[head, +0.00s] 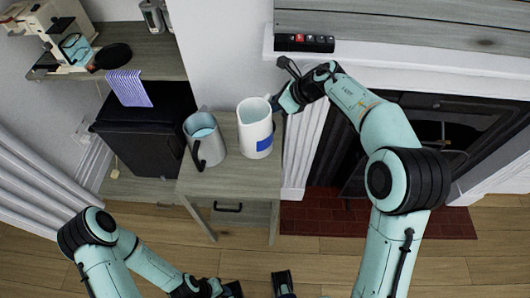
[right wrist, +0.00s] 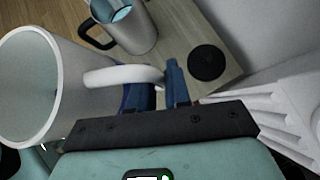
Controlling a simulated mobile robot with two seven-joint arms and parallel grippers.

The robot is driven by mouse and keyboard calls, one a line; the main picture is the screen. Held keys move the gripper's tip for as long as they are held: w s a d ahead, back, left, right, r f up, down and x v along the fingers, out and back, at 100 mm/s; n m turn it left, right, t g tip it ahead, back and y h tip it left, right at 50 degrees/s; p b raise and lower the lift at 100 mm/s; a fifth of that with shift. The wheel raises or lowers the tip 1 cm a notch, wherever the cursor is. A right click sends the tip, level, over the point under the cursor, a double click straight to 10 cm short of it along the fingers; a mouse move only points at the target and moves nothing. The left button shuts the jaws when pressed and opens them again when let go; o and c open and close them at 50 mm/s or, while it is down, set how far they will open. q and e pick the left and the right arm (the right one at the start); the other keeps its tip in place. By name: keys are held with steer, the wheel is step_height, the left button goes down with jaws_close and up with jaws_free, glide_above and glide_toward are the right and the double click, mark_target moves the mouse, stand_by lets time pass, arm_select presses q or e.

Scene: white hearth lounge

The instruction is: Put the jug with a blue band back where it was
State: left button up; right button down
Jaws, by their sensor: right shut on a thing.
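The white jug with a blue band (head: 254,122) is upright over the small wooden side table (head: 232,178). Its blue patch shows low on its side. My right gripper (head: 283,101) is at the jug's right side, shut on its handle. In the right wrist view the jug (right wrist: 32,95) fills the left, with its handle between the fingers (right wrist: 158,85). I cannot tell whether its base touches the table. My left gripper (head: 258,286) is open and empty at the bottom edge of the head view, low in front of the table.
A grey metal jug (head: 203,143) with a dark handle stands on the table, left of the white jug. A dark round coaster (right wrist: 207,62) lies bare on the table. A black cabinet (head: 138,135) stands to the left; the fireplace (head: 430,125) and mantel (head: 420,58) are to the right.

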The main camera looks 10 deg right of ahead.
steer(key=shift+f+b, duration=1.7)
steer(key=shift+f, duration=6.6)
steer(key=c, duration=1.1)
jaws_free()
steer(key=shift+f, duration=0.2)
steer(key=shift+r, duration=0.25)
steer(key=p+v, duration=0.1)
steer(key=v, duration=1.1)
steer(key=shift+f, duration=0.15)
